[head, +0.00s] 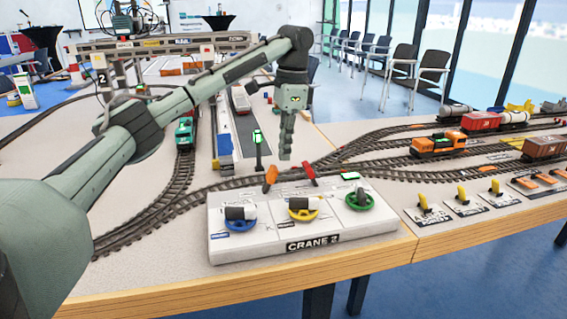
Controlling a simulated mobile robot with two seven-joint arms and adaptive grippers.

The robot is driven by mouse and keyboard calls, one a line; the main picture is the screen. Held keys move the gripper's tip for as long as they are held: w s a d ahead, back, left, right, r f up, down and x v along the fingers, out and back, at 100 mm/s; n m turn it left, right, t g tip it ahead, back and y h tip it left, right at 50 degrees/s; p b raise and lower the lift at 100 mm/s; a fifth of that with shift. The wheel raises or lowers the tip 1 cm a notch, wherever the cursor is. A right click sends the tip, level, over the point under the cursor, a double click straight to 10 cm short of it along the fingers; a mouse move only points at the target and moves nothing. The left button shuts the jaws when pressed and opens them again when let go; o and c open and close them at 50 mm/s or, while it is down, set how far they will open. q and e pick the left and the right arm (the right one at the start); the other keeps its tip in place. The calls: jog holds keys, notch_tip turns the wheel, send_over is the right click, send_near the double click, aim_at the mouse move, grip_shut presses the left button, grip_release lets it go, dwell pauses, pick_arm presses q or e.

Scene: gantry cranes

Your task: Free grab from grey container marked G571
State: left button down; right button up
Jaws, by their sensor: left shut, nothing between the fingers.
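My left gripper (285,154) points down, shut and empty, above the back edge of the white control box marked CRANE 2 (330,235). It is apart from the box's wheels. The box carries a blue wheel (233,226), a yellow wheel (313,213) and a green wheel (367,202). A gantry crane (150,47) with a 2 sign stands at the back left, partly behind my left arm. I cannot make out a grey container marked G571 or the grab. My right gripper is not in view.
An orange lever (271,177) and a red lever (307,174) stand behind the box. Tracks curve around it. A teal locomotive (184,133) is at left, an orange locomotive (438,146) at right. Yellow levers (462,195) line the right front edge. A green-lit signal (257,138) stands behind.

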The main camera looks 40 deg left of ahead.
aim_at(269, 181)
pick_arm(q)
jog(key=shift+s+a+f, duration=0.1)
jog(key=shift+f, duration=1.75)
